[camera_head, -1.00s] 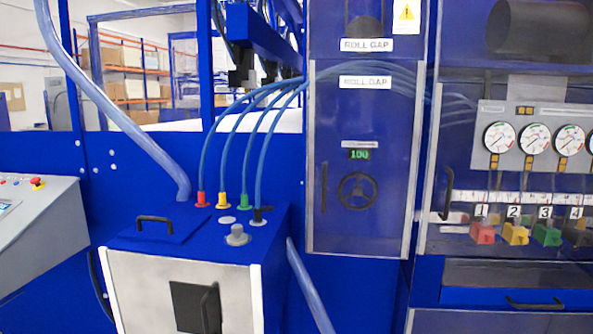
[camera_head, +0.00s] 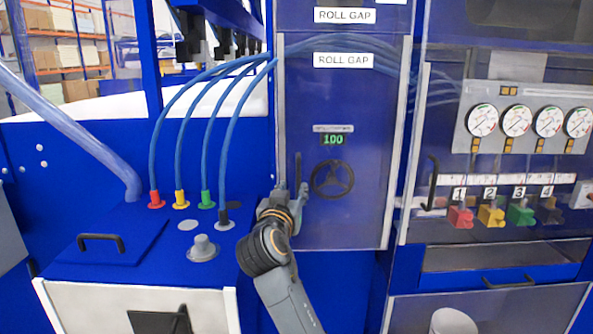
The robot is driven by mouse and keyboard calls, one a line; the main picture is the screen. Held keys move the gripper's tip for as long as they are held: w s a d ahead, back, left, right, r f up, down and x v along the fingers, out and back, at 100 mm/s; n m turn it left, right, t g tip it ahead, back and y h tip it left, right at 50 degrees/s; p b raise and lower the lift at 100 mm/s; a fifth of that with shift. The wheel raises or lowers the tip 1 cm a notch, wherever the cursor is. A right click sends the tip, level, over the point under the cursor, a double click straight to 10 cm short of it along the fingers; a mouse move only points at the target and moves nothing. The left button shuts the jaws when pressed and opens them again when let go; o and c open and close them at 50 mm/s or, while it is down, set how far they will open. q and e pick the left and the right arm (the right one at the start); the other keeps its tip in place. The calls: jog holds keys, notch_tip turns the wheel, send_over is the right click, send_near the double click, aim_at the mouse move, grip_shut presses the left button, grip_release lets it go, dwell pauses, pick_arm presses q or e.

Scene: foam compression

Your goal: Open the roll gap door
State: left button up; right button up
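The roll gap door (camera_head: 350,215) is a tall blue panel with a clear, pale-edged front, and it is closed. Its dark vertical handle (camera_head: 298,168) is near the left edge, beside a black handwheel (camera_head: 332,179) and a green "100" display (camera_head: 333,140). My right gripper (camera_head: 292,191) is at the lower end of the handle, with its fingers pointing up and apart. It looks open; contact with the handle cannot be told. My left gripper is not in view.
Blue hoses (camera_head: 210,110) run from coloured fittings on a blue box (camera_head: 150,255) at the left. Gauges (camera_head: 515,121) and numbered valves (camera_head: 520,213) are behind another clear door with a black handle (camera_head: 433,183). A white cylinder (camera_head: 453,321) shows at the bottom right.

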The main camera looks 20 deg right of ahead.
aim_at(298, 177)
jog(key=p+x, duration=0.2)
jog(key=x, duration=0.7)
jog(key=shift+p, duration=0.35)
jog(key=shift+w+d+f, duration=0.1)
jog(key=shift+w+f, duration=0.05)
jog(key=shift+w, duration=0.25)
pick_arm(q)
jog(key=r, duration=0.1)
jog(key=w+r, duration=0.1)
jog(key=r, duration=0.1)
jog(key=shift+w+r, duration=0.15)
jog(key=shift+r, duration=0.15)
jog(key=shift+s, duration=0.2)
pick_arm(e)
grip_shut()
